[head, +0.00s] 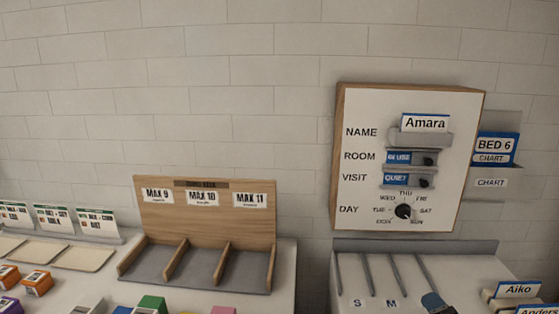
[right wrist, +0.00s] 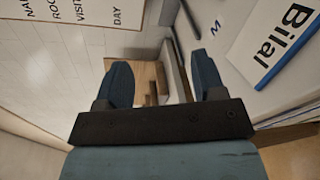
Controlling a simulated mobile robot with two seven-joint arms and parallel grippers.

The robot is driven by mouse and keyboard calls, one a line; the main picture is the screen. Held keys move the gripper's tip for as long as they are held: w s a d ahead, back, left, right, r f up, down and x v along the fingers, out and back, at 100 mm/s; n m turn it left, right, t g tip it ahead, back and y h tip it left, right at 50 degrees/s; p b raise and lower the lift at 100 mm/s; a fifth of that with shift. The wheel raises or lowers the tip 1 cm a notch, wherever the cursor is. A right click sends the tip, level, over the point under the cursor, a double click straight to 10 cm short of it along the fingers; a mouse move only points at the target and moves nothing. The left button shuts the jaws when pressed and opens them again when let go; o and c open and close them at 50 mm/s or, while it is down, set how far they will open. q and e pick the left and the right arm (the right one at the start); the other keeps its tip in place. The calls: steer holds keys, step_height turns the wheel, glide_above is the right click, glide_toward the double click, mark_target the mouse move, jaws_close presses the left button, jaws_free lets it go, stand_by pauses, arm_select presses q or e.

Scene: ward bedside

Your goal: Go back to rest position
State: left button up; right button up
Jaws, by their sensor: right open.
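My right gripper (right wrist: 157,60) is open and empty in the right wrist view, with its two blue fingers spread apart. A blue-grey tip at the bottom edge of the head view, over the right-hand white surface, looks like part of it. The wall board (head: 398,215) has rows for name, room, visit and day. An "Amara" card (head: 425,122) stands in its name holder, and blue tags sit in the room and visit rows. A black day dial (head: 403,211) is below. My left gripper is not in view.
A wooden rack (head: 207,222) with three bays stands on the left table; the bays look empty. Colored boxes (head: 37,283) line the front. A "Bilal" card (right wrist: 284,40) lies close right of the right gripper. An "Aiko" card (head: 518,288) stands at right. A gap separates the tables.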

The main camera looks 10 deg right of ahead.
steer(key=s+a+f+m+g+y+p, duration=0.25)
steer(key=s+a+f+m+y, duration=0.2)
steer(key=a+f+m, duration=0.55)
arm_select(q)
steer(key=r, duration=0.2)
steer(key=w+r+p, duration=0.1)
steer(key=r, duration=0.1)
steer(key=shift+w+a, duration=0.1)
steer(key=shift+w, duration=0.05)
arm_select(e)
steer(key=s+a+f+m+g+y, duration=0.1)
steer(key=s+a+f+m, duration=0.2)
steer(key=a, duration=0.4)
steer(key=s+a+f+m+g+y, duration=0.1)
steer(key=s+a+f+m, duration=0.3)
steer(key=s+a+f, duration=0.1)
steer(key=s+a, duration=0.1)
steer(key=a, duration=0.1)
steer(key=shift+a+f, duration=0.35)
steer(key=shift+s+g, duration=0.1)
steer(key=shift+g, duration=0.15)
